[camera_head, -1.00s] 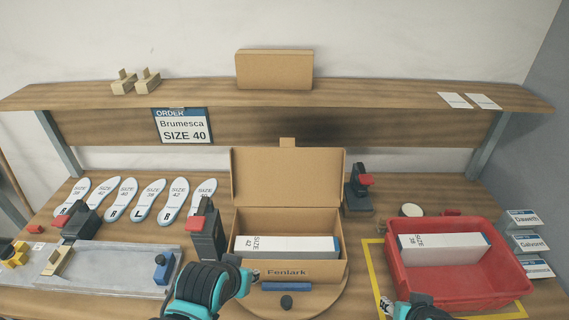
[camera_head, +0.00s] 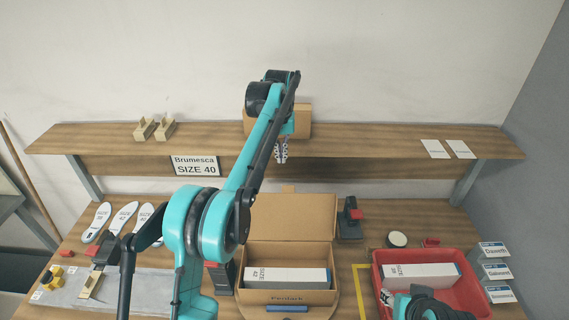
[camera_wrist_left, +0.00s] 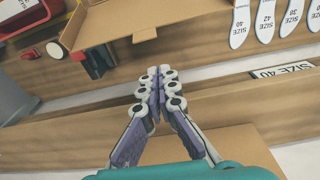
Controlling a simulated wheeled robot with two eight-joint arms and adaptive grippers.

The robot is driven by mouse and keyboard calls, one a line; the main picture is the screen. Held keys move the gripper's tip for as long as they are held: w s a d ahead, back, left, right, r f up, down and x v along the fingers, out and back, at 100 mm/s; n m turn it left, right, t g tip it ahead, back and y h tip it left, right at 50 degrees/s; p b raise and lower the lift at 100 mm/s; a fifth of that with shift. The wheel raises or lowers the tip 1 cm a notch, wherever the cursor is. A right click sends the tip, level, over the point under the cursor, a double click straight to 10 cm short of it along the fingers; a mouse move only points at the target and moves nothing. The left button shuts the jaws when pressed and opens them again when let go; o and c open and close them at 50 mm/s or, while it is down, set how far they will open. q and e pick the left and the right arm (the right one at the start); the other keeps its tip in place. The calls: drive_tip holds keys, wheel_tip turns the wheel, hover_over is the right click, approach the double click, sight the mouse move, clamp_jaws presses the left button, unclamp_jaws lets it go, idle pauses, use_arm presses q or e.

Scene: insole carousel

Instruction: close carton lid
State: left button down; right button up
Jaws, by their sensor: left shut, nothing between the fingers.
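The open carton (camera_head: 287,297) stands on the round turntable (camera_head: 338,308), with a white box marked 42 (camera_head: 287,276) inside. Its brown lid (camera_head: 292,217) stands upright at the back, with a small tab (camera_head: 289,189) on its top edge. The lid and tab also show at the top of the left wrist view (camera_wrist_left: 112,22). My left gripper (camera_head: 281,158) is shut and empty, pointing down near the shelf front, above the lid and apart from it; its fingertips meet in the left wrist view (camera_wrist_left: 158,82). My right gripper (camera_head: 388,297) is partly visible by the red bin; its jaws are unclear.
The shelf (camera_head: 360,143) runs behind the lid, carrying a closed brown box (camera_head: 304,120) behind my left gripper. The red bin (camera_head: 377,272) holds another white box. A black stand with a red part (camera_head: 350,220) is right of the lid. Insoles (camera_head: 122,218) lie at left.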

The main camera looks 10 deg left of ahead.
use_arm(q)
drive_tip(key=w+f+g+p, duration=0.2)
drive_tip(key=w+f+p, duration=0.2)
drive_tip(key=f, duration=0.8)
drive_tip(key=s, duration=0.1)
drive_tip(key=s+r, duration=0.1)
drive_tip(key=s+d+r, duration=0.1)
drive_tip(key=s, duration=0.1)
drive_tip(key=shift+p, duration=0.35)
use_arm(e)
wheel_tip(320, 180, up, 6)
drive_tip(key=shift+r, duration=0.1)
use_arm(q)
drive_tip(key=shift+s+t, duration=0.1)
drive_tip(key=shift+t, duration=0.2)
